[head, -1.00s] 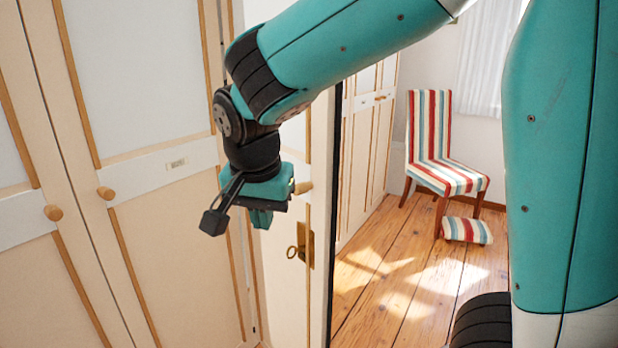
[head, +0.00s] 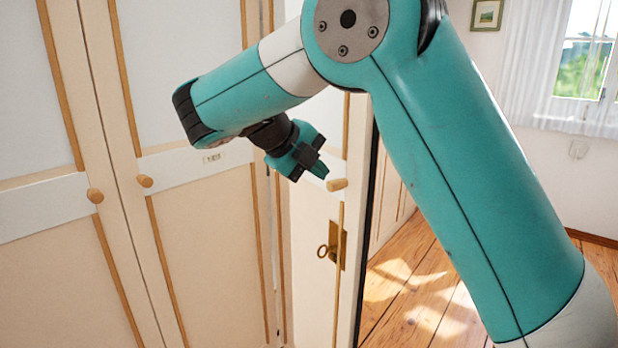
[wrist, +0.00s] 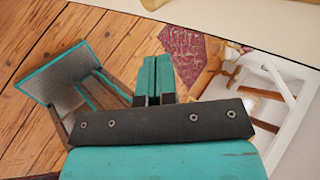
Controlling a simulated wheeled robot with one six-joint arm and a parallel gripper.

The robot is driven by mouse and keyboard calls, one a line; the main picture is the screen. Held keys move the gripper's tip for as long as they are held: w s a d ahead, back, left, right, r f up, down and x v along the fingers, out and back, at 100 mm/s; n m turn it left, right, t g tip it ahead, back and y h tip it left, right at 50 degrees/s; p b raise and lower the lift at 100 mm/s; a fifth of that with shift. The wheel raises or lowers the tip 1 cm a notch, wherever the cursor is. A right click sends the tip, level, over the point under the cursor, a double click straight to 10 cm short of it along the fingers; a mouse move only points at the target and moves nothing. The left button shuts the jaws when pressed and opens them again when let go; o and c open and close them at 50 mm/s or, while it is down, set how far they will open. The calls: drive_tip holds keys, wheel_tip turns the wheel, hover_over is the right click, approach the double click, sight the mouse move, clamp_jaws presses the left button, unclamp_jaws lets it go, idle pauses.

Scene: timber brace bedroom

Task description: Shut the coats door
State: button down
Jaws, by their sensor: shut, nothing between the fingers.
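A cream door with timber trim (head: 312,270) stands open, jutting out from the wardrobe front in the head view. It has a round wooden knob (head: 337,184) and a brass lock plate with a key (head: 323,251). I cannot tell whether it is the coats door. A small label (head: 212,157) on the shut panel to its left is too small to read. My gripper (head: 319,169) is shut and empty, just above and left of the knob in the picture; I cannot tell whether it touches the door. The shut teal fingers (wrist: 153,78) also show in the wrist view.
Shut wardrobe doors with knobs (head: 145,181) fill the left. Wooden floor (head: 415,285) lies clear beyond the open door, with a curtained window (head: 585,60) behind. The wrist view shows a teal-edged flat object (wrist: 60,75) and a dark red patch (wrist: 186,52).

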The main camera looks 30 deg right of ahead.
sight(357, 185)
drive_tip(key=x, duration=0.5)
drive_tip(key=shift+d+f+p, duration=0.1)
drive_tip(key=shift+d+p, duration=0.2)
drive_tip(key=shift+p, duration=0.1)
drive_tip(key=shift+d+r+p, duration=0.2)
drive_tip(key=shift+d+p, duration=0.3)
drive_tip(key=shift+d, duration=0.65)
drive_tip(key=shift+d+f, duration=0.15)
drive_tip(key=shift+d, duration=0.45)
